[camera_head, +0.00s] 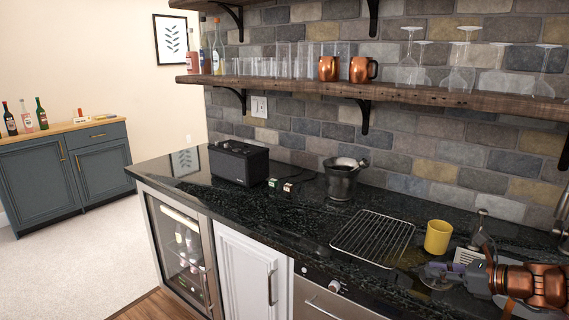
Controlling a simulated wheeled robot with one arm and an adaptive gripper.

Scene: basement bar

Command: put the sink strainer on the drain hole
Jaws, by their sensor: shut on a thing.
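My gripper (447,272) is at the lower right, low over the black counter (300,211), and it reaches in from the right edge. It is shut on a small round metallic thing (434,283) at its tips, which looks like the sink strainer. The fingers cover part of it, and I cannot tell whether it touches the counter. No sink or drain hole can be made out in this view.
A wire rack (373,238) lies to the left. A metal bucket (341,182) and black speaker (238,163) stand farther left. A wooden shelf (430,95) with glasses runs above.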

